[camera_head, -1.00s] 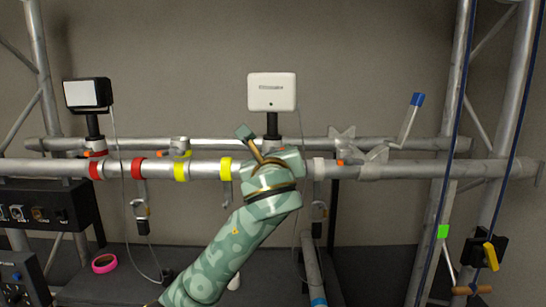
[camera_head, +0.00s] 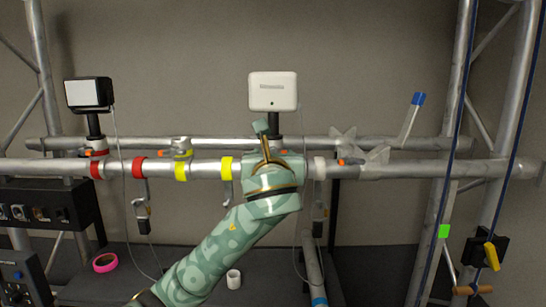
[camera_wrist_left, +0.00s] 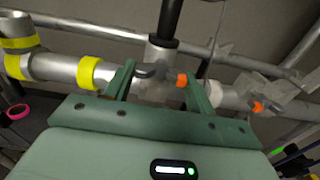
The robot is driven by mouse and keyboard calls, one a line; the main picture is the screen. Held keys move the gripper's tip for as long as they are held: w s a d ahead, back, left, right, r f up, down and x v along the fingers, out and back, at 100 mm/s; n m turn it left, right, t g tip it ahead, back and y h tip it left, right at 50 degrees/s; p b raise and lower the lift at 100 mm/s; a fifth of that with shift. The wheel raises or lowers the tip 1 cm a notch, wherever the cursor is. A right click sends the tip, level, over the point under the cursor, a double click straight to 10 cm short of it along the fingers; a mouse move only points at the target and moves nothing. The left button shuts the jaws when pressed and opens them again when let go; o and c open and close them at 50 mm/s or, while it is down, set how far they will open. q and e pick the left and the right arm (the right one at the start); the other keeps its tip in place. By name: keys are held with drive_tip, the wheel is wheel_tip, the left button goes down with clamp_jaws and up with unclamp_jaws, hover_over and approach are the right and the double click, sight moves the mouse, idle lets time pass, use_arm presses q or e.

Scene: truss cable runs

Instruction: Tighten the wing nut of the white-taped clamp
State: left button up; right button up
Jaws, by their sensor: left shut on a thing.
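The clamp under the white box's dark post shows a pale collar (camera_wrist_left: 161,50) in the left wrist view; in the head view my gripper hides it. Its grey wing nut (camera_wrist_left: 152,72) with an orange tip sits between the fingers of my left gripper (camera_wrist_left: 160,88), which is shut on it. In the head view my left gripper (camera_head: 266,148) reaches up in front of the front pipe, below the white box (camera_head: 273,91). A white tape band (camera_head: 318,168) is on the front pipe, right of the gripper. My right gripper is not in view.
Left along the pipe are yellow (camera_head: 226,169) and red (camera_head: 137,167) bands, and a black lamp (camera_head: 89,94). To the right stand another clamp (camera_head: 374,160) and a blue-tipped lever (camera_head: 412,115). Cables hang below the pipe. A white cup (camera_head: 233,279) stands below.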

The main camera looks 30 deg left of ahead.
use_arm(q)
drive_tip(key=shift+f, duration=0.2)
drive_tip(key=o, duration=1)
drive_tip(key=shift+r, duration=0.15)
drive_tip(key=shift+d, duration=0.1)
drive_tip(key=shift+b+v, duration=1.65)
drive_tip(key=shift+v, duration=6.45)
